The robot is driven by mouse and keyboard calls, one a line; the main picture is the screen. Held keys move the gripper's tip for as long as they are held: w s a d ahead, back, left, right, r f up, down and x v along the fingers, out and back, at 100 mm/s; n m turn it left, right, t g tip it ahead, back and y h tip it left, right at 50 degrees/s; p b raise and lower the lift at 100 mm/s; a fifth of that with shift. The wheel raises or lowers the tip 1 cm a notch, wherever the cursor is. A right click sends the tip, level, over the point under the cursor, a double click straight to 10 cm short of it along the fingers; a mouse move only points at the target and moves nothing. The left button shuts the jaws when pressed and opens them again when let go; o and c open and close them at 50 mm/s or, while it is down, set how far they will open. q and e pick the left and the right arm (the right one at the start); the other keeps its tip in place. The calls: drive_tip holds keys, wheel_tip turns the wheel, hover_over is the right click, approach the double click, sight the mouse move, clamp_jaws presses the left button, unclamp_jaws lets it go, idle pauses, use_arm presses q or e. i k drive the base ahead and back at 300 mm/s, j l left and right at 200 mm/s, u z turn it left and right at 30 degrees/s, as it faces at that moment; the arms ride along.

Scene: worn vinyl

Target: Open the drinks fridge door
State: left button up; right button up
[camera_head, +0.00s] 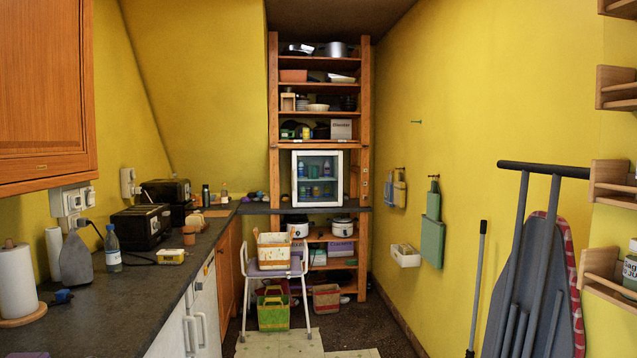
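The small drinks fridge (340,205) stands on the counter level of the wooden shelving at the far end of the room. It has a white frame and a glass front. Its door looks shut. Bottles and cans (315,170) show behind the glass on shelves. I cannot make out a handle at this distance. Neither of my grippers shows in the head view, and the fridge is well away from me.
A dark counter (85,318) with bottles and appliances runs along the left. An ironing board (530,280) leans at the right wall.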

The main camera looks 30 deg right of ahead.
sight(340, 180)
drive_tip(key=i+l+z, duration=0.2)
drive_tip(key=i+z, duration=0.15)
drive_tip(key=i, duration=0.2)
drive_tip(key=i+l+z, duration=0.25)
drive_tip(key=i, duration=0.6)
drive_tip(key=i+z, duration=0.2)
drive_tip(key=i, duration=2.35)
